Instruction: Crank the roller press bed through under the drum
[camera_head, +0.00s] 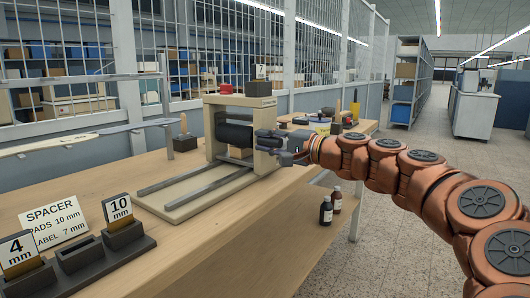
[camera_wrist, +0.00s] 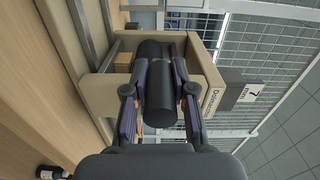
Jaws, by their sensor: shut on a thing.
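The cream roller press (camera_head: 212,148) stands on the wooden bench, with its dark drum (camera_head: 235,134) between the side frames. Two grey rails (camera_head: 185,178) run out from under the drum toward the near left. My gripper (camera_head: 280,144) is at the press's right side. In the wrist view my gripper (camera_wrist: 162,88) has its two fingers closed on either side of a dark cylindrical crank handle (camera_wrist: 160,105). The fingers hide part of the handle, and the crank arm is hard to make out. The bed's exact position under the drum is not clear.
A spacer rack (camera_head: 80,262) with 4 mm and 10 mm cards stands at the near left, its middle slot empty. A 7 mm card (camera_head: 261,72) is on top of the press. Small bottles (camera_head: 326,211) stand below the bench's right edge.

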